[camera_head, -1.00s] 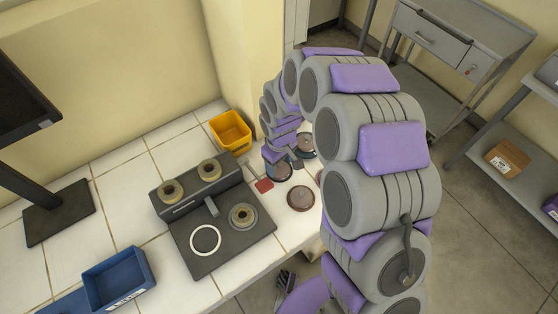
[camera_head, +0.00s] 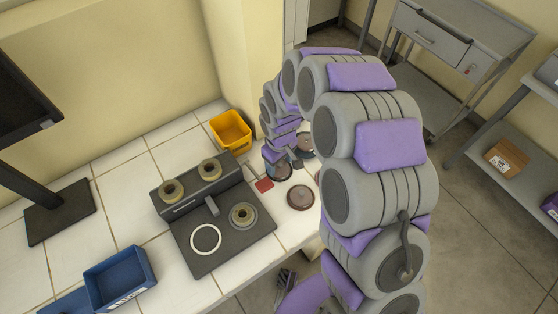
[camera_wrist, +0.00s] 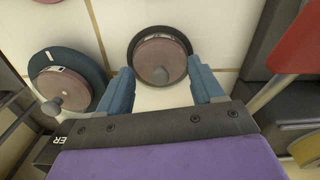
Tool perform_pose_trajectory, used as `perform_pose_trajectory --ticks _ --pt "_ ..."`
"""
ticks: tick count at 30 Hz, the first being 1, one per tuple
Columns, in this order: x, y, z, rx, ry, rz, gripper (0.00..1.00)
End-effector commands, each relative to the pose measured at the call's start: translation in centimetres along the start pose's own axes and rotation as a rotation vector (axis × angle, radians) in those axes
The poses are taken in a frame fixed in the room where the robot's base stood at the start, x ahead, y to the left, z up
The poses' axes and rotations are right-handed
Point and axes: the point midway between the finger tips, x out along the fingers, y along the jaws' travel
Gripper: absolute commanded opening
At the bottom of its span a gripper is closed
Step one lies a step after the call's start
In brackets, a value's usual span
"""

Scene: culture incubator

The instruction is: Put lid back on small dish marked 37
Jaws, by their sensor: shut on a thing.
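In the wrist view a round dish (camera_wrist: 135,45) with a dark rim stands ahead of my gripper, with a pinkish-brown lid (camera_wrist: 150,55) over it. The lid has a grey knob, and a white label lies by its far edge; I cannot read its number. My gripper (camera_wrist: 163,82) has its blue fingers spread wide, shut on the lid at its two sides. Whether the lid is fully seated on the dish I cannot tell. In the head view my gripper (camera_head: 281,167) is small and partly hidden by my arm.
A second knobbed dish (camera_wrist: 65,82) is left in the wrist view. In the head view lidded dishes (camera_head: 301,197) (camera_head: 306,146) stand nearby, with a red square (camera_head: 264,185), a dark device (camera_head: 221,240), a yellow bin (camera_head: 230,132) and a blue bin (camera_head: 120,280). The counter's edge is close.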

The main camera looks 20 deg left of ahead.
Motion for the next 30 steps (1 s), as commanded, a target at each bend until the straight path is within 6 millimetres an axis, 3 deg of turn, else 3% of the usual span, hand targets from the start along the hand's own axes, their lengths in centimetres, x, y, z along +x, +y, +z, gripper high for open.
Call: perform_pose_trajectory --ticks 1,2,10,17,30 --pt "0.00 0.00 0.00 0.000 0.000 0.000 0.39" --pt "0.00 0.00 0.00 0.000 0.000 0.000 0.69" --pt "0.00 -0.01 0.00 0.000 0.000 0.000 0.95" --pt "0.01 -0.01 0.00 0.000 0.000 0.000 1.00" --pt "-0.74 0.01 -0.02 0.000 0.001 0.000 1.00"
